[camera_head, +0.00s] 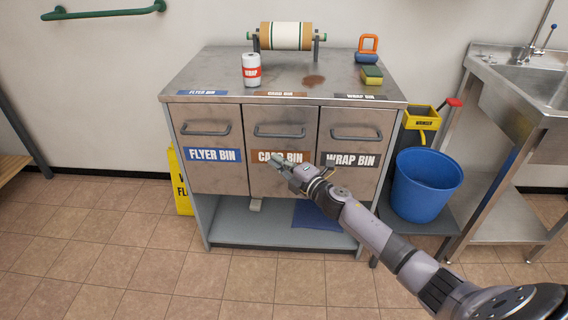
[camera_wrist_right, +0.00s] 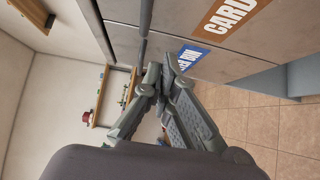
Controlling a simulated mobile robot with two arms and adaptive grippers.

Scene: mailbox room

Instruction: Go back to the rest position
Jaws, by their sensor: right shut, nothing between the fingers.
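My right gripper (camera_head: 281,161) is in front of the metal cabinet, by the middle drawer labelled CARD BIN (camera_head: 266,157). It is shut and empty; in the right wrist view its fingers (camera_wrist_right: 165,72) come together at the tips. In that view the cabinet front runs along the top, with the orange CARD label (camera_wrist_right: 230,15) and part of a blue label (camera_wrist_right: 191,55). The right arm reaches in from the lower right in the head view. My left gripper is not in view.
The cabinet top (camera_head: 220,75) holds a paper roll (camera_head: 286,36), a WRAP can (camera_head: 251,70), a sponge (camera_head: 371,75) and a brown stain (camera_head: 313,81). A blue bucket (camera_head: 425,185) and a sink (camera_head: 540,85) stand at right. Tiled floor (camera_head: 110,250) is clear at left.

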